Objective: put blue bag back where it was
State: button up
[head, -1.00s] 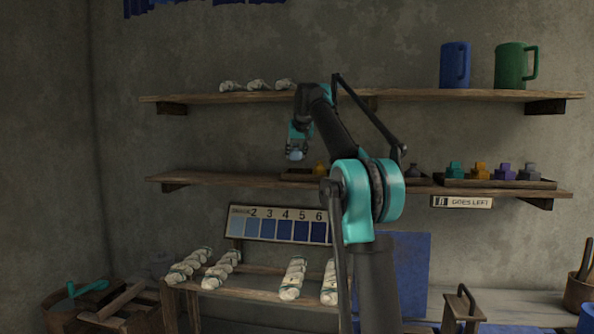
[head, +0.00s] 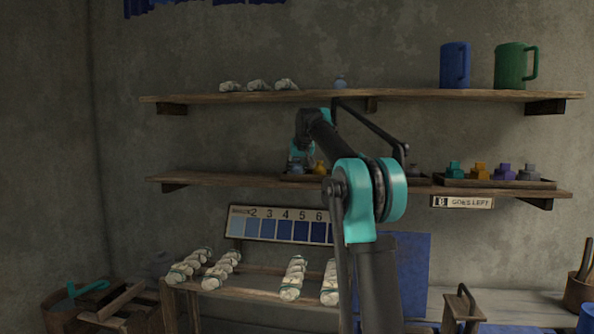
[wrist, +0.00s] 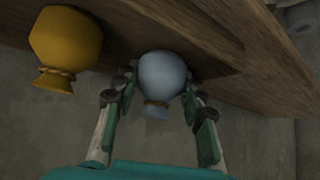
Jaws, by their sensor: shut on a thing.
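In the wrist view the blue bag (wrist: 163,72) sits between the two fingers (wrist: 160,92), beside the wooden tray edge. I cannot tell whether it touches the tray. A yellow bag (wrist: 66,40) is next to it with a gap between; in the head view it (head: 320,168) stands on the small tray (head: 290,178). My arm hides part of this tray.
Another small bluish bag (head: 340,83) stands on the upper shelf (head: 200,97). The lower shelf (head: 220,180) also holds a right tray (head: 480,184) with several coloured pieces above a "goes left" label (head: 462,202). Blue (head: 455,65) and green (head: 511,66) mugs stand upper right.

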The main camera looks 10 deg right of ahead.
jog(key=shift+w+f, duration=0.15)
jog(key=shift+f, duration=0.1)
jog(key=shift+f, duration=0.1)
jog(key=o, duration=1)
jog(key=v, duration=1.2)
jog(key=shift+d, duration=0.1)
